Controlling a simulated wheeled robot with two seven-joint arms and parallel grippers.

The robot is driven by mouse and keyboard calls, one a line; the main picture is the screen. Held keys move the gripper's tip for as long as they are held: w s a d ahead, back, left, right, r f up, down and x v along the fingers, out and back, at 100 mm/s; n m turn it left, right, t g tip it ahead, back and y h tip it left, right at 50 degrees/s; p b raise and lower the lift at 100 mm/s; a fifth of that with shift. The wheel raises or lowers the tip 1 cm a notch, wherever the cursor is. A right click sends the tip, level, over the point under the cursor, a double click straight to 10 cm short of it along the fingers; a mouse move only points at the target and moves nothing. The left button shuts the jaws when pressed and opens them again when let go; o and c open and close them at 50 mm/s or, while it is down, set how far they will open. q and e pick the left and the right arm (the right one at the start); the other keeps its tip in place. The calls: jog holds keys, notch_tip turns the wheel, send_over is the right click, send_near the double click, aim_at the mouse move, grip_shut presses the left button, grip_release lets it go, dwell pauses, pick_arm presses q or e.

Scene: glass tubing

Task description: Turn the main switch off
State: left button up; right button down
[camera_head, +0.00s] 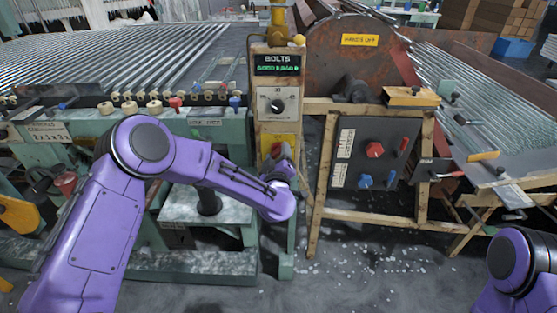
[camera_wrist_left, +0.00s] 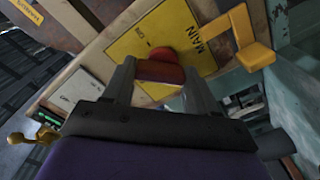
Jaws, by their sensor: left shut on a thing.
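The main switch is a red knob (camera_wrist_left: 162,66) on a yellow plate (camera_wrist_left: 134,45) marked "MAIN", tilted in the left wrist view.
A yellow bracket (camera_wrist_left: 242,38) sticks out close beside the plate. A grey dial box (camera_head: 278,104) is above the switch. A dark panel (camera_head: 374,153) with red and blue knobs stands to the right. A green bench (camera_head: 205,128) with rollers is to the left.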

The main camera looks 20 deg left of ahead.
pick_arm(q)
jog(key=n+b, duration=0.1)
jog(key=n, duration=0.1)
jog(key=n+b, duration=0.1)
jog(key=n, duration=0.1)
jog(key=n+b, duration=0.1)
jog(key=n, duration=0.1)
jog(key=shift+f+b, duration=0.25)
jog(key=shift+b, duration=0.05)
jog(key=shift+a+r+n+b, duration=0.1)
jog(key=shift+n+b, duration=0.75)
jog(key=shift+n, duration=0.65)
jog(key=o, duration=1.1)
jog(key=shift+c, duration=0.2)
jog(key=shift+r, duration=0.1)
jog(key=v, duration=1)
jog(key=shift+s+b, duration=0.35)
jog(key=shift+b, duration=0.05)
